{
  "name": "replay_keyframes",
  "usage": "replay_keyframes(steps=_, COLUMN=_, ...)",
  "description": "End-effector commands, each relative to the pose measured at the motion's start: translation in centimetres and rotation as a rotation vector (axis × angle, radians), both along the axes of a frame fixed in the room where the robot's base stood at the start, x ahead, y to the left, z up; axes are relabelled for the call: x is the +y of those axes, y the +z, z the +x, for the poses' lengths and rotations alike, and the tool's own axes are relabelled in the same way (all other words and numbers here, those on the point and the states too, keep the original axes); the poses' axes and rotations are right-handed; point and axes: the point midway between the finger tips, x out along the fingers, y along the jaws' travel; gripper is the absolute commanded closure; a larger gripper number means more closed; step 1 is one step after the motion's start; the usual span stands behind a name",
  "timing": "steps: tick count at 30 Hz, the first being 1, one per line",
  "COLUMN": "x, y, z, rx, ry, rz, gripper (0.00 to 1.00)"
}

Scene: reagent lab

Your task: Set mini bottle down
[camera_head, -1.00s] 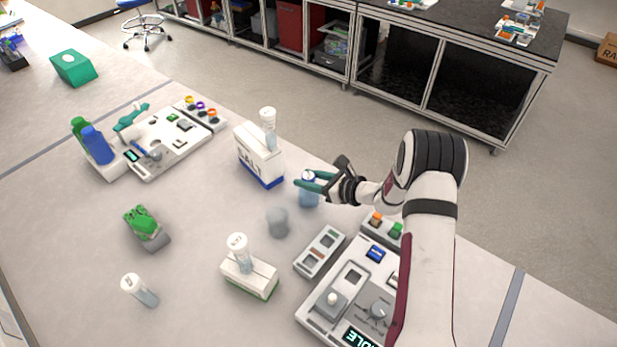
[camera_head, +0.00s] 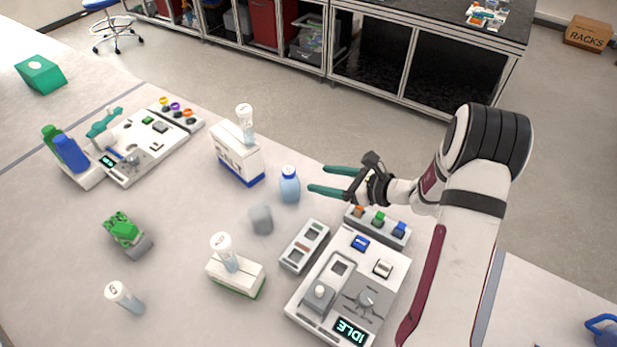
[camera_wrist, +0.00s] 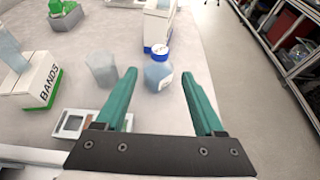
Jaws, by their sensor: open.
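The mini bottle (camera_head: 289,185) is small and light blue with a dark blue cap. It stands upright on the bench near its far edge, right of the white SALT box (camera_head: 238,160). My gripper (camera_head: 318,180) is open and empty, just right of the bottle and apart from it in the head view. In the wrist view, the bottle (camera_wrist: 158,72) stands ahead of my two green fingers (camera_wrist: 158,88), in line with the gap between them. Its base is clear to see on the bench.
A grey cup (camera_head: 261,219) stands close left of the bottle. A small panel (camera_head: 304,247) and a device reading IDLE (camera_head: 347,285) lie in front. A white BANDS box (camera_head: 236,276) with a tube stands at front left. The bench edge is close behind the bottle.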

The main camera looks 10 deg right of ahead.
Motion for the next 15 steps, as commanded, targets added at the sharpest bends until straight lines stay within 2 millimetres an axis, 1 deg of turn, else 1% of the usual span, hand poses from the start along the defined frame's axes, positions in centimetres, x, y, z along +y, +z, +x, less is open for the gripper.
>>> replay_keyframes(steps=3, x=-0.3, y=0.2, z=-0.3, rx=0.0, ry=0.001, rz=0.0, gripper=0.3)
replay_keyframes(steps=5, x=0.0, y=0.6, z=-0.5, rx=-0.005, ry=0.015, rz=-0.006, gripper=0.3)
replay_keyframes(steps=7, x=2.0, y=2.3, z=-1.4, rx=-0.025, ry=0.104, rz=-0.047, gripper=0.3)
replay_keyframes(steps=8, x=3.4, y=3.5, z=-2.4, rx=-0.041, ry=0.173, rz=-0.079, gripper=0.3)
replay_keyframes(steps=9, x=5.8, y=5.5, z=-4.2, rx=-0.067, ry=0.294, rz=-0.14, gripper=0.3)
replay_keyframes(steps=10, x=7.7, y=6.9, z=-6.1, rx=-0.09, ry=0.399, rz=-0.195, gripper=0.3)
replay_keyframes(steps=11, x=9.6, y=8.3, z=-8.5, rx=-0.113, ry=0.514, rz=-0.258, gripper=0.3)
replay_keyframes(steps=12, x=11.6, y=9.8, z=-12.0, rx=-0.146, ry=0.673, rz=-0.353, gripper=0.3)
replay_keyframes(steps=14, x=13.4, y=11.2, z=-17.7, rx=-0.191, ry=0.905, rz=-0.506, gripper=0.3)
replay_keyframes(steps=15, x=13.7, y=11.6, z=-21.3, rx=-0.22, ry=1.047, rz=-0.614, gripper=0.3)
